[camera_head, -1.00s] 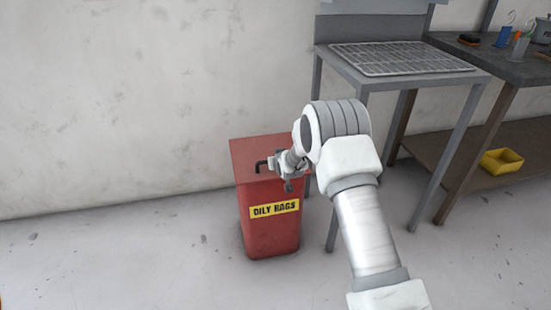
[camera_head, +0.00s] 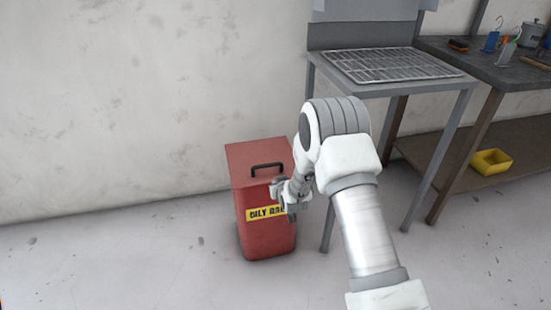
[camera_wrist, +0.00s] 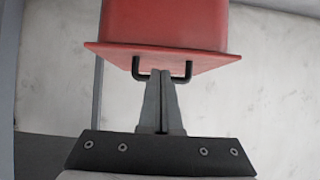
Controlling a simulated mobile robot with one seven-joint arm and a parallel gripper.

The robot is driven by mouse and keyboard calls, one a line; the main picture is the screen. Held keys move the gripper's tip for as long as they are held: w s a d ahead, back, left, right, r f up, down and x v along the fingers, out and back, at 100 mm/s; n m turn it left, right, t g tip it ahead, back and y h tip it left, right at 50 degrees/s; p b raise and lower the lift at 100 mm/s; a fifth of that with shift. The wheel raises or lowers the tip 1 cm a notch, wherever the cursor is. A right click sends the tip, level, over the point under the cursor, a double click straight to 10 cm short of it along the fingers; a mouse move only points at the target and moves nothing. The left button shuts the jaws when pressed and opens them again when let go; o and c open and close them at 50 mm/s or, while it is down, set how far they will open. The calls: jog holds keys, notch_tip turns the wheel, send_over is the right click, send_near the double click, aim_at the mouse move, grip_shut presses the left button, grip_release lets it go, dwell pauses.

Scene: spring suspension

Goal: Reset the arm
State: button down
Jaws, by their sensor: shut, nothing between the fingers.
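My gripper (camera_head: 277,189) is in front of the red oily rags bin (camera_head: 268,232), at the right part of its front face near the yellow label. In the wrist view the two fingers of my gripper (camera_wrist: 160,85) are together with nothing between them. The bin's lid (camera_wrist: 203,57) and black handle (camera_wrist: 188,70) show just beyond the fingertips, and the fingers overlap the handle's middle in that picture. In the head view the black handle (camera_head: 268,168) is clear of the gripper, and the lid lies flat on the bin.
A grey metal table (camera_head: 318,65) with a wire rack (camera_head: 390,66) stands right of the bin, behind my arm. The floor left of the bin is clear.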

jog(key=s+d+r+g+h, duration=0.1)
jog(key=s+d+r, duration=0.25)
jog(key=r, duration=0.55)
jog(key=s+d+r+m, duration=0.1)
jog(key=s+d+r, duration=0.2)
jog(key=s+r, duration=0.35)
jog(key=s+d+r+g+h, duration=0.1)
jog(key=s+d+r, duration=0.15)
jog(key=r, duration=0.75)
jog(key=s+d+r+m+g, duration=0.1)
jog(key=s+d+r, duration=0.1)
jog(key=s, duration=0.8)
jog(key=s+d+r+g+h, duration=0.1)
jog(key=s+d+r, duration=0.2)
jog(key=s, duration=0.6)
jog(key=s+d+r+m+g, duration=0.1)
jog(key=s+d+r, duration=0.1)
jog(key=s, duration=0.8)
notch_tip(320, 180, up, 25)
jog(key=p, duration=2.5)
jog(key=shift+d, duration=0.1)
